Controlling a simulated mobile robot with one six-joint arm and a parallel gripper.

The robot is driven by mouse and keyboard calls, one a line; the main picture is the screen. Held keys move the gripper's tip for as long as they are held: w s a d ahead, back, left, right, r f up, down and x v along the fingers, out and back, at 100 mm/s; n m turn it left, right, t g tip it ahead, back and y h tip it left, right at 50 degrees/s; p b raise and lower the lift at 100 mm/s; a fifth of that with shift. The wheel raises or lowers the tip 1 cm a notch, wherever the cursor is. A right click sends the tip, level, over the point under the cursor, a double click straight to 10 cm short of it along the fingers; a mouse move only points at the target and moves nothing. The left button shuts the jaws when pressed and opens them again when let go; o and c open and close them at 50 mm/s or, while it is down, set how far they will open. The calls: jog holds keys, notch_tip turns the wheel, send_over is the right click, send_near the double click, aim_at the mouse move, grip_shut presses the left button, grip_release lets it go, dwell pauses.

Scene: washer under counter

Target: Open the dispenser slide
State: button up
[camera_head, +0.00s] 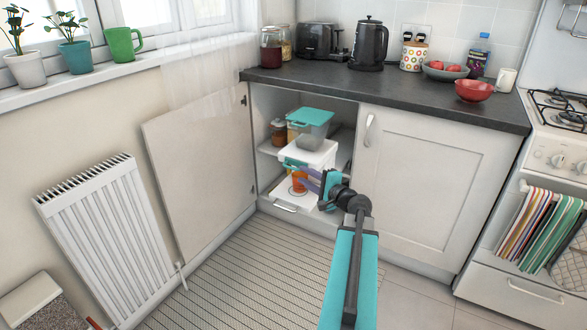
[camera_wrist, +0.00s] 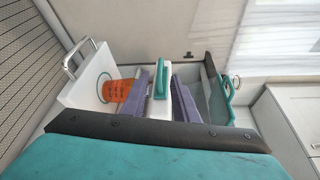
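A white slide-out tray (camera_head: 284,195) with a metal bar handle (camera_head: 286,208) sits low in the open cabinet. In the wrist view the tray (camera_wrist: 88,92) and its handle (camera_wrist: 80,57) lie at the left. An orange cup (camera_head: 299,182) stands on the tray; it also shows in the wrist view (camera_wrist: 117,90). Behind it is a white box (camera_head: 318,155) with a teal handle (camera_wrist: 160,77). My gripper (camera_head: 308,179) is at the cabinet opening, beside the cup. Its purple fingers are apart, with white and teal surfaces between them in the wrist view; contact cannot be told.
The open cabinet door (camera_head: 195,175) swings left near the radiator (camera_head: 100,235). A teal-lidded container (camera_head: 311,120) and jars stand on the shelf. A shut cabinet door (camera_head: 430,180) is at the right. The striped mat (camera_head: 235,280) in front is clear.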

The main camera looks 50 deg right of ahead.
aim_at(291, 168)
jog(key=w, duration=0.3)
jog(key=w+d, duration=0.1)
jog(key=w, duration=0.1)
jog(key=w+f, duration=0.1)
jog(key=w, duration=0.2)
jog(key=shift+w+d+b, duration=0.15)
jog(key=shift+w+b, duration=0.2)
jog(key=shift+b, duration=0.05)
grip_shut()
